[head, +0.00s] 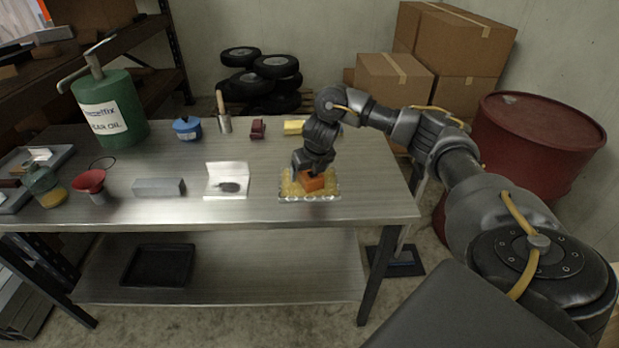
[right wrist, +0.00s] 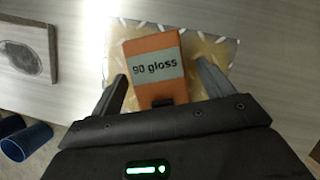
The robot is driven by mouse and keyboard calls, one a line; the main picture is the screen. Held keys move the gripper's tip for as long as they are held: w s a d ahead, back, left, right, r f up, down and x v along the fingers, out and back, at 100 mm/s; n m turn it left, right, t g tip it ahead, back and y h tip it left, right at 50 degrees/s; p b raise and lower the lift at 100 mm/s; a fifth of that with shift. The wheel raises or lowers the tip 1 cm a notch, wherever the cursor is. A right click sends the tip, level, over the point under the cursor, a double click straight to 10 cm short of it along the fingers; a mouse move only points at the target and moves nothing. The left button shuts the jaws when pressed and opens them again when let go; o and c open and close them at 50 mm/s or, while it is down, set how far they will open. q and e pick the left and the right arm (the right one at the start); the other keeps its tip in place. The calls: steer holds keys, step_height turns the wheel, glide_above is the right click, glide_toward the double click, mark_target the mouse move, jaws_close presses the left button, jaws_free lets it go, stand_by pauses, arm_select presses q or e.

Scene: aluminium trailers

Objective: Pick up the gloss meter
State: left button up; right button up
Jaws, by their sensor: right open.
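The gloss meter (head: 312,182) is a small orange box on a yellowish sheet with a ragged pale edge, near the right front of the metal table. In the right wrist view the gloss meter (right wrist: 153,68) shows a grey label reading "90 gloss". My right gripper (head: 309,172) is above it, pointing down. In the right wrist view the open fingers of my right gripper (right wrist: 160,85) stand on either side of the meter's near end, with gaps visible. Whether they touch it cannot be seen. My left gripper is not in view.
The metal table (head: 262,208) also holds a grey block (head: 158,188), a white sheet with a dark patch (head: 226,182), a red funnel (head: 90,181), a blue container (head: 187,128) and a green oil can (head: 108,110). A yellow item (head: 294,127) lies behind my right gripper. Bare tabletop surrounds the yellowish sheet.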

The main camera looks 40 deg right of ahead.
steer(key=c, duration=1.3)
